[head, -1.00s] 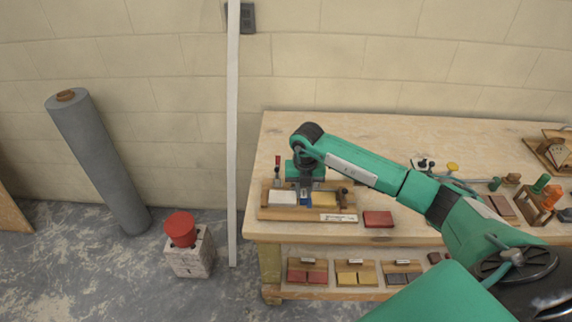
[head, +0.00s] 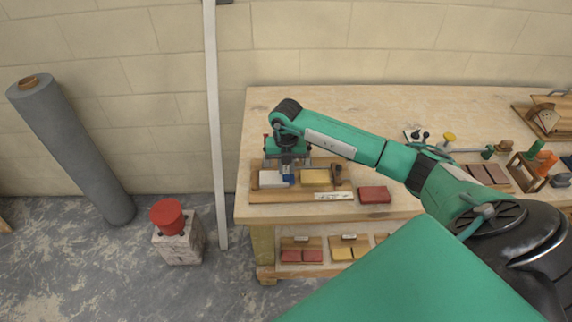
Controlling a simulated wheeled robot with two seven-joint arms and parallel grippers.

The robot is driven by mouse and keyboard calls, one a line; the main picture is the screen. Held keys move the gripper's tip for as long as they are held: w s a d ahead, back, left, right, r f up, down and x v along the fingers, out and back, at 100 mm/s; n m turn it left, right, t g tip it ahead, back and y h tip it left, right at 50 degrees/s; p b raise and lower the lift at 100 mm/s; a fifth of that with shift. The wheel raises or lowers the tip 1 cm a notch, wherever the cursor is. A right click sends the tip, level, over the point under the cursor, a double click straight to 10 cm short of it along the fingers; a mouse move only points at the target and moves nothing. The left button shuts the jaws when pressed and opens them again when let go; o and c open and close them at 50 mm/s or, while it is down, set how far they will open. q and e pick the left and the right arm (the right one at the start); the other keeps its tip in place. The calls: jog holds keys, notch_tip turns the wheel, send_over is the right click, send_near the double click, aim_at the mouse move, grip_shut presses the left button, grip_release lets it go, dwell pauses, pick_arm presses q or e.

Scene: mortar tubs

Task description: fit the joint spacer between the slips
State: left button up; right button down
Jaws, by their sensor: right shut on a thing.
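A wooden jig board (head: 268,197) lies at the front left of the workbench. On it sit a white slip (head: 271,179) at left and a yellow slip (head: 316,177) at right. My right gripper (head: 288,171) points down over the gap between the slips and is shut on the blue joint spacer (head: 289,181). The spacer shows between the two slips, close to the white one. I cannot tell whether it touches them or how deep it sits. My left gripper is not in view.
A red slip (head: 374,194) lies right of the board. A dark-knobbed clamp part (head: 337,175) stands at the board's right end. Sample boards fill the shelf below. A white post (head: 216,130), a red-topped block (head: 168,218) and a grey roll (head: 70,150) stand left of the bench.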

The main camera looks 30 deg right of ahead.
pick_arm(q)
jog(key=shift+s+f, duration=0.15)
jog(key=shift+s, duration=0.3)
pick_arm(e)
jog(key=shift+f, duration=0.1)
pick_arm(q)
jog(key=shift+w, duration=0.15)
pick_arm(e)
jog(key=c, duration=0.7)
grip_release()
jog(key=shift+c, duration=0.2)
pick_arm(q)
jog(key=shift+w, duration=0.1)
pick_arm(e)
jog(key=shift+r+p, duration=1.95)
jog(key=shift+r, duration=1.55)
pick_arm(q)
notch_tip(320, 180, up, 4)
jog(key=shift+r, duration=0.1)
